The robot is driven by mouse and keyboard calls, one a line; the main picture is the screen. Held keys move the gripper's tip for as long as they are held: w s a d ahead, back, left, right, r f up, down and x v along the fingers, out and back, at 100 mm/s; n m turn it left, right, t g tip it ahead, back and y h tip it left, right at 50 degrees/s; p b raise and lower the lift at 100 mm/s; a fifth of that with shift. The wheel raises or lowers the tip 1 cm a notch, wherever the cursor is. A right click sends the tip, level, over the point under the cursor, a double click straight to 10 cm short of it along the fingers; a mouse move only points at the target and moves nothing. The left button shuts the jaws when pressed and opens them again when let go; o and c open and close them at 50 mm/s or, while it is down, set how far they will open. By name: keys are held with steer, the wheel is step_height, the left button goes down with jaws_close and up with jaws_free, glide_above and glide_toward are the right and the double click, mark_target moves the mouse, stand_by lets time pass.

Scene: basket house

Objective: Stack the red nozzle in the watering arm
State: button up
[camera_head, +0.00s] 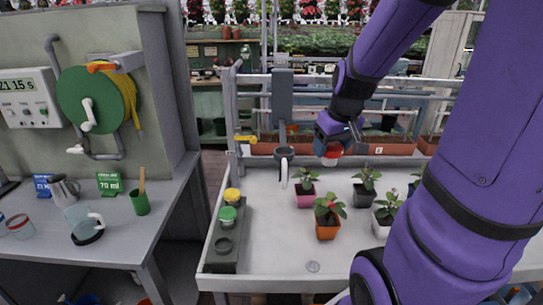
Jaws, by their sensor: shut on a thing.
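The red nozzle (331,159) is held below my gripper (333,147), above the far part of the white planting table. My gripper is shut on it, though its fingertips are small and partly hidden. The watering arm (283,100) is a grey upright piece hanging from the gantry. A dark ring-shaped holder with a white handle (284,165) is at its lower end. The red nozzle is to the right of this ring and apart from it in the picture. The difference in depth is hard to tell.
A grey rack (227,258) at the table's left holds a yellow nozzle (232,195) and a green nozzle (228,213), with one dark empty place in front. Several potted plants (327,226) stand below my arm. The table's front left is mostly clear.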

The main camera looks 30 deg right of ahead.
steer(key=w+a+f, duration=0.1)
steer(key=w+f, duration=0.1)
steer(key=w, duration=0.5)
steer(key=w+a+f, duration=0.2)
steer(key=w+f, duration=0.1)
steer(key=w, duration=0.5)
steer(key=shift+w, duration=0.15)
steer(key=shift+f, duration=0.4)
